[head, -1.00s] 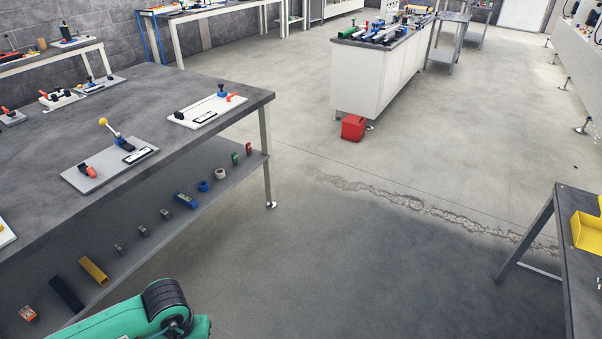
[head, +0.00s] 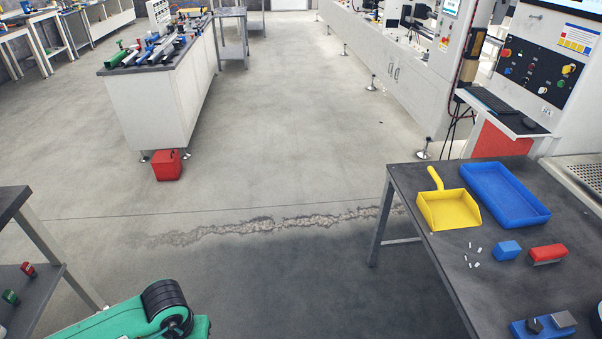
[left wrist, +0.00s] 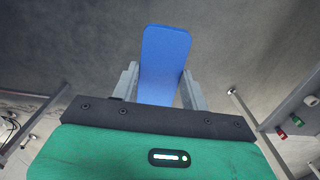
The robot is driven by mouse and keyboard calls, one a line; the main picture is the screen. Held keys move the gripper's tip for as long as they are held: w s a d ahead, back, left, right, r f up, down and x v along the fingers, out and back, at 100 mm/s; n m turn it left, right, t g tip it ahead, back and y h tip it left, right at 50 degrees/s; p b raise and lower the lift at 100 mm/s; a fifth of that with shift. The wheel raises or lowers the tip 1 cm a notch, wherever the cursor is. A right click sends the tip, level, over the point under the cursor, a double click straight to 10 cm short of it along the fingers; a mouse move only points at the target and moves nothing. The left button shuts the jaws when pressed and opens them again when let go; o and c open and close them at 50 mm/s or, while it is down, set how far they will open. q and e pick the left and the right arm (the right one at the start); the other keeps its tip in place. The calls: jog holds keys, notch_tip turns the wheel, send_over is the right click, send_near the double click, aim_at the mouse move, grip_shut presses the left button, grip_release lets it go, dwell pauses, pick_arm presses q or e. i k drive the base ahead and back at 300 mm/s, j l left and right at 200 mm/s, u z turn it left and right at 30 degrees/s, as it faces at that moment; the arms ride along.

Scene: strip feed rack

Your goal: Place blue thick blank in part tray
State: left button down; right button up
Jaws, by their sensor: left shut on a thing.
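In the left wrist view, my left gripper (left wrist: 160,88) is shut on a flat blue blank (left wrist: 165,55) with rounded corners. The blank sticks out beyond the fingers, over the grey floor. In the head view, a shallow blue tray (head: 497,221) that looks empty lies on the dark table at the right; I cannot tell for sure that it is the part tray. My green left arm shows at the bottom left of the head view, with its gripper out of frame. My right gripper is in neither view.
A yellow dustpan (head: 448,212), a blue block (head: 508,249), a red block (head: 548,254) and small white bits share the dark table (head: 425,178). A red box (head: 167,166) stands by the white cabinet (head: 150,107). The floor between is open.

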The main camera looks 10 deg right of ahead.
aim_at(485, 187)
jog(key=i+l+z, duration=0.15)
jog(key=i+z, duration=0.7)
jog(key=i+j+z, duration=0.2)
jog(key=i+z, duration=0.45)
jog(key=z, duration=0.15)
jog(key=i+z, duration=0.2)
jog(key=z, duration=0.15)
jog(key=i+j+z, duration=0.1)
jog(key=z, duration=0.25)
jog(key=i+j, duration=0.05)
